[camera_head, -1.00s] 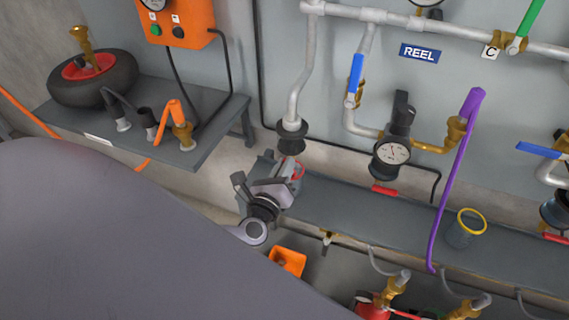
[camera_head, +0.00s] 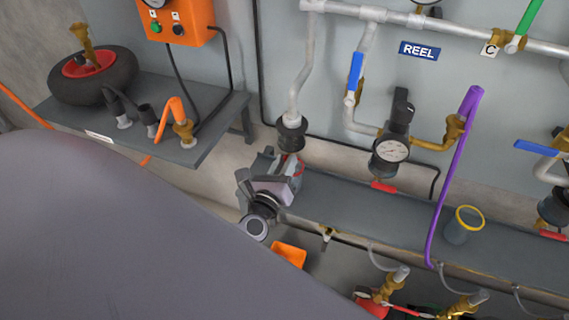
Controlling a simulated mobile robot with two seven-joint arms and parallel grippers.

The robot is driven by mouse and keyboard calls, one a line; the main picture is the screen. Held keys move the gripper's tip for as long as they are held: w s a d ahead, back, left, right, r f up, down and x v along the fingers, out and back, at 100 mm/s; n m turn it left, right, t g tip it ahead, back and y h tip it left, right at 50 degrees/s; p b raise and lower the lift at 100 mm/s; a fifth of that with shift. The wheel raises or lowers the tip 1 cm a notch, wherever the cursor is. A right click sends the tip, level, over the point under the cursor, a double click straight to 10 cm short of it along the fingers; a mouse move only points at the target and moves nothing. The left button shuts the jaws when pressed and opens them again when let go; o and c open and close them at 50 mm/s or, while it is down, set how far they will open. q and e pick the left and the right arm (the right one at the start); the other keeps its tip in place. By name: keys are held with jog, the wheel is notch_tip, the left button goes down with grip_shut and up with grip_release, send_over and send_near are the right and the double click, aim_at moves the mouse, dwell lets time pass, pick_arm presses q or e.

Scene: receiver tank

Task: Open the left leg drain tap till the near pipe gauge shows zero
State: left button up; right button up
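A grey vertical pipe (camera_head: 302,82) at the left of the pipework ends in a black fitting (camera_head: 290,134). Just below it a red part (camera_head: 298,166), perhaps the drain tap's handle, shows partly. My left gripper (camera_head: 284,184) is at this red part and hides much of it. Its fingers are too small and overlapped to tell open from shut, or whether they touch the red part. A round white-faced gauge (camera_head: 391,151) sits right of it under a black-knobbed valve; its reading is too small to make out. My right gripper is not in view.
A grey ledge (camera_head: 340,207) runs below the pipes, with a yellow-rimmed cup (camera_head: 463,225) and a slanting purple bar (camera_head: 456,170). A blue lever (camera_head: 356,72) is above. A shelf (camera_head: 200,145) with a wheel (camera_head: 92,76) is at left. My arm covers the lower left.

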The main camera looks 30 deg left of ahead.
pick_arm(q)
jog(key=v, duration=0.7)
dwell(0.3)
dwell(2.5)
